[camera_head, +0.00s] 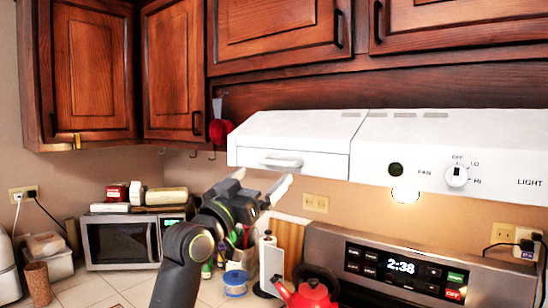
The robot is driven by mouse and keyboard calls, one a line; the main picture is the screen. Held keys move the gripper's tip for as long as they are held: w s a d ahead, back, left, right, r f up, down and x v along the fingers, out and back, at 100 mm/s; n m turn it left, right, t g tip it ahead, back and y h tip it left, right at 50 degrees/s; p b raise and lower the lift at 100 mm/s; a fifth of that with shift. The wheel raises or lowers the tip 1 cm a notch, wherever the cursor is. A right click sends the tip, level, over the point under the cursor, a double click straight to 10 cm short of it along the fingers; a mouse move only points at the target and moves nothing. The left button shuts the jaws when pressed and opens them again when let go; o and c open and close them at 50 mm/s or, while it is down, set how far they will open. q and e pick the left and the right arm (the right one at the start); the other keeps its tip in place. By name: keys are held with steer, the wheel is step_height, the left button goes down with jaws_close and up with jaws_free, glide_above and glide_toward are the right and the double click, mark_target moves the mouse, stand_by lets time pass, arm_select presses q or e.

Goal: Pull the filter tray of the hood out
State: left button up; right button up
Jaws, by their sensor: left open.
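The white hood (440,128) hangs under the dark wood cabinets. Its filter tray (310,163) is the left front section, with a light handle (282,162) on its front face. The tray's front looks offset from the hood's front panel; how far it is pulled out I cannot tell. My left gripper (260,187) is just below and left of the handle, with its light fingers spread apart and nothing seen between them. Whether a finger touches the tray is unclear. My right gripper is not in view.
A stove panel (400,270) with a lit clock stands below the hood, with a red kettle (308,292) in front. A microwave (122,240) with items on top stands at the left. Several small items crowd the counter behind my arm. Cabinets (280,30) close off the space above.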

mark_target(276, 164)
arm_select(q)
steer(key=shift+p+x, duration=1.1)
steer(key=shift+x, duration=1.9)
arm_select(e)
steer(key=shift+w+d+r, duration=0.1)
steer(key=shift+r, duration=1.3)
